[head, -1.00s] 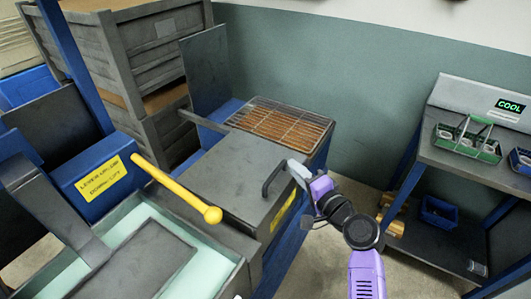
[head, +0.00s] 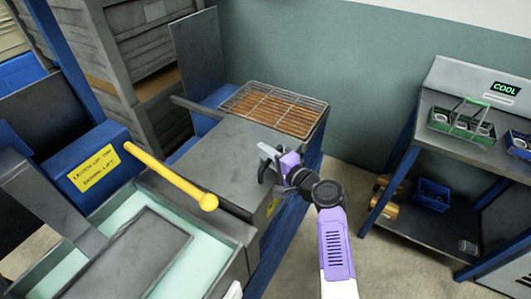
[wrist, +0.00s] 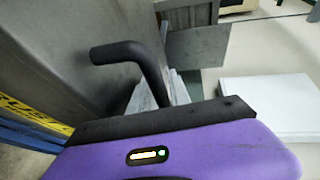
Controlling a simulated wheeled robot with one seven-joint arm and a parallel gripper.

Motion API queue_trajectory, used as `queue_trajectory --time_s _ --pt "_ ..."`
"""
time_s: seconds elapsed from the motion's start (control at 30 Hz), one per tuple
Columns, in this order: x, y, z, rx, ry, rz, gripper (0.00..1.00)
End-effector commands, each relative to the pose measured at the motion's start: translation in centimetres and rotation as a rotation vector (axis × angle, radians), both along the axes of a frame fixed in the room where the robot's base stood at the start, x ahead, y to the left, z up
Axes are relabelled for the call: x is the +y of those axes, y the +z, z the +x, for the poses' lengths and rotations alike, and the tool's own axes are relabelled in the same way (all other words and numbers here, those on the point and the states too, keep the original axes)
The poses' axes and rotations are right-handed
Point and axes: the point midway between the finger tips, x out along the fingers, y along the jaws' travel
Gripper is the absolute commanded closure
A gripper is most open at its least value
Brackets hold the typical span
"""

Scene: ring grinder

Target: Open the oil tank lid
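The oil tank lid (head: 215,160) is a flat dark grey cover in the middle of the head view. It lies shut on the tank. Its black bar handle (head: 262,174) stands at its right edge; the handle also shows large in the wrist view (wrist: 122,52). My gripper (head: 270,155), purple with light grey fingers, is at the handle. In the wrist view the fingers (wrist: 208,98) look spread apart, and the handle runs down in front of the left one. I cannot tell whether the fingers touch the handle.
A yellow lever (head: 170,175) crosses left of the lid, above an open bath (head: 245,240) of pale liquid. A wire rack (head: 275,108) lies behind the lid. A bench (head: 455,150) with a green carrier (head: 462,122) stands right. Floor between is clear.

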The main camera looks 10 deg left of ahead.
Motion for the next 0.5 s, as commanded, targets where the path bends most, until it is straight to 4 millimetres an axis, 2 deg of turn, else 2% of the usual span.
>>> queue_trajectory --time_s 0.3,0.43,0.5 --pt "0.19 -0.01 0.18 0.0 0.0 0.0 0.77" --pt "0.19 -0.02 0.16 0.0 0.0 0.0 1.0" --pt "0.19 -0.02 0.16 0.0 0.0 0.0 1.0"
